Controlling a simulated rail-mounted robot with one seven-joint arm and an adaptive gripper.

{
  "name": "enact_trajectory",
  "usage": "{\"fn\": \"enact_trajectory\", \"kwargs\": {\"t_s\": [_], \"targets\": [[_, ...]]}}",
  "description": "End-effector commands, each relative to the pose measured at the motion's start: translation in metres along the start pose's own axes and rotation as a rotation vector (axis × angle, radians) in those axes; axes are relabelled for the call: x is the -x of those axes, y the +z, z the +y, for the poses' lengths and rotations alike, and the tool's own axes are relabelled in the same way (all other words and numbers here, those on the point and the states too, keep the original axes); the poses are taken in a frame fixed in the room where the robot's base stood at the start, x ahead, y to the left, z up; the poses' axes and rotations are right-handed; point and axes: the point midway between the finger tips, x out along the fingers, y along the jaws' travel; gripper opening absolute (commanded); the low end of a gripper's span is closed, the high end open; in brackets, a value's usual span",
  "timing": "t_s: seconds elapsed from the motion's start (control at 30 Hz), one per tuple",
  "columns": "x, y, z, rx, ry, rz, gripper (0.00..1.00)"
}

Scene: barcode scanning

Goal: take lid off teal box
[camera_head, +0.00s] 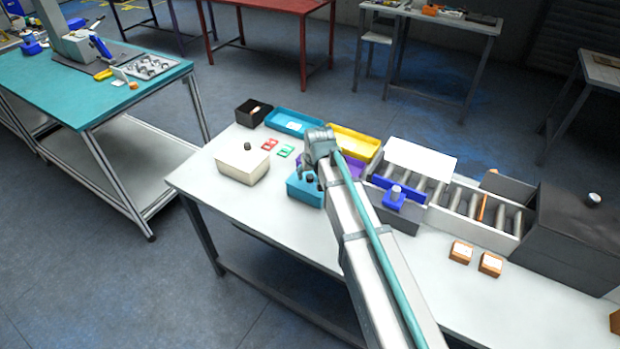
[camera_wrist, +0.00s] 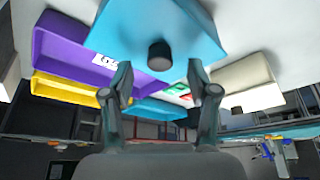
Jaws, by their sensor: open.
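The teal box (camera_head: 303,192) stands on the white table, partly hidden by my arm in the head view. In the wrist view its flat teal lid (camera_wrist: 190,32) is on, with a dark round knob (camera_wrist: 160,55) standing out from it. My gripper (camera_head: 311,180) is over the box. In the wrist view my gripper (camera_wrist: 160,78) is open and empty, one finger on each side of the knob's line. The knob lies just beyond the fingertips; I cannot tell the exact gap.
A cream box (camera_head: 243,165) with a dark knob stands to the left. Behind are a purple bin (camera_wrist: 75,50), a yellow bin (camera_head: 352,143), a teal tray (camera_head: 290,122) and a black box (camera_head: 252,112). A roller conveyor (camera_head: 460,205) and blue device (camera_head: 395,198) are to the right.

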Motion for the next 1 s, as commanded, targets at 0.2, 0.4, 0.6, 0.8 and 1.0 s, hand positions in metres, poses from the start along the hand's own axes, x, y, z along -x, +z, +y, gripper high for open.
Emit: {"fn": "enact_trajectory", "kwargs": {"t_s": [0.2, 0.4, 0.6, 0.8, 1.0], "targets": [[-0.019, -0.001, 0.000, 0.000, 0.000, -0.002, 0.59], [-0.021, 0.000, 0.000, 0.000, 0.000, 0.000, 0.59], [-0.021, 0.001, 0.000, 0.000, 0.000, 0.000, 0.41], [-0.021, 0.000, 0.000, 0.000, 0.000, 0.000, 0.08], [-0.021, 0.000, 0.000, 0.000, 0.000, 0.000, 0.00]]}}
